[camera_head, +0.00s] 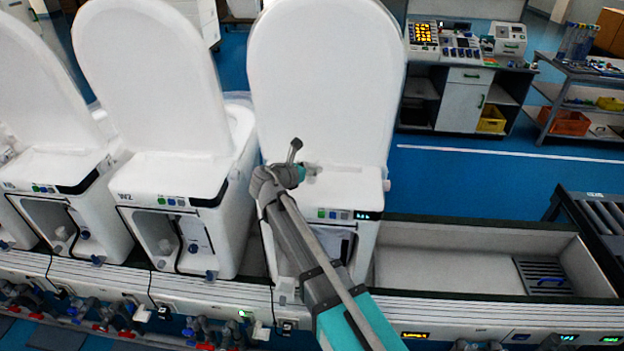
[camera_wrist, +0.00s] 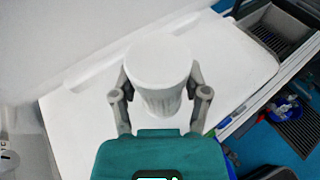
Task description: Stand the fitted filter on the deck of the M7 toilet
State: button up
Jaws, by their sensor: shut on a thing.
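My gripper (camera_wrist: 159,78) is shut on the white filter (camera_wrist: 160,62), a round cup-like piece with a wide flat top and a ribbed lower body, one finger on each side. The filter looks upright over the white deck (camera_wrist: 85,125) of a toilet; I cannot tell whether its bottom touches the deck. In the head view my gripper (camera_head: 300,172) is over the deck (camera_head: 350,187) of the rightmost toilet, in front of its raised lid (camera_head: 325,80). My arm covers part of this toilet's front, and its label is not readable. The filter is mostly hidden there.
More toilets with raised lids stand to the left, one (camera_head: 160,190) close beside. An empty trough (camera_head: 450,262) with a grate (camera_head: 545,275) lies to the right. A control bench (camera_head: 465,95) and a shelf rack (camera_head: 590,95) stand behind across blue floor.

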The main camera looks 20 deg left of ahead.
aim_at(310, 177)
jog(key=shift+w+a+f+b, duration=0.2)
jog(key=shift+w+f+b, duration=0.15)
jog(key=shift+f+b, duration=1.65)
jog(key=shift+f, duration=0.1)
jog(key=o, duration=1.2)
jog(key=shift+s+r, duration=0.25)
jog(key=p+v, duration=0.3)
jog(key=v, duration=0.8)
jog(key=shift+s+a+r, duration=0.1)
jog(key=shift+s+a, duration=0.1)
